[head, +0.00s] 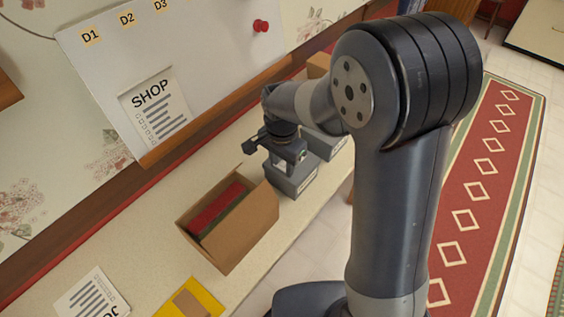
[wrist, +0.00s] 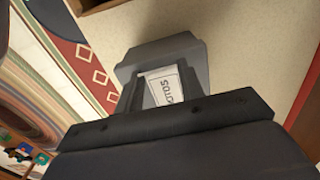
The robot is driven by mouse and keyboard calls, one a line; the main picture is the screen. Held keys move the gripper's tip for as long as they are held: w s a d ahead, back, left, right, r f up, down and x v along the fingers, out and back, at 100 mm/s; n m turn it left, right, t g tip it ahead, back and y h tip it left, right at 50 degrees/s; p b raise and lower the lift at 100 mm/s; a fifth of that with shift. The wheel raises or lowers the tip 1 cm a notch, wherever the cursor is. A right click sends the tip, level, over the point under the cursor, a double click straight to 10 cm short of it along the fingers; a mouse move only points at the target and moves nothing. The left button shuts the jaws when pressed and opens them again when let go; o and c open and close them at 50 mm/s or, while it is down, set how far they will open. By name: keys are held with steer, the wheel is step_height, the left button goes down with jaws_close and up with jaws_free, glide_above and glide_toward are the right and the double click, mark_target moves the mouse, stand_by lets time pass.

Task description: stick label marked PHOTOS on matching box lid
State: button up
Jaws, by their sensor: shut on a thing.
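My gripper (head: 292,156) is over a grey box (head: 293,181) on the counter. The grey lidded box (wrist: 184,50) lies right behind the label in that view. I cannot tell whether the label touches the lid. A second grey box (head: 326,145) stands just beyond, partly hidden by my arm. The marking on the front of the nearer box is too small to read.
An open cardboard box (head: 262,212) with red and green items stands left of the gripper. A yellow envelope (head: 205,293) and a printed sheet (head: 92,296) lie nearer. A white board (head: 215,50) with a SHOP sheet (head: 155,106) leans against the wall.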

steer(key=shift+s+f, duration=0.1)
steer(key=shift+f, duration=0.05)
steer(key=o, duration=1.6)
steer(key=shift+r+p, duration=2.8)
steer(key=shift+r, duration=0.8)
steer(key=shift+f, duration=0.1)
step_height(320, 180, down, 7)
steer(key=b, duration=0.5)
steer(key=shift+b, duration=0.3)
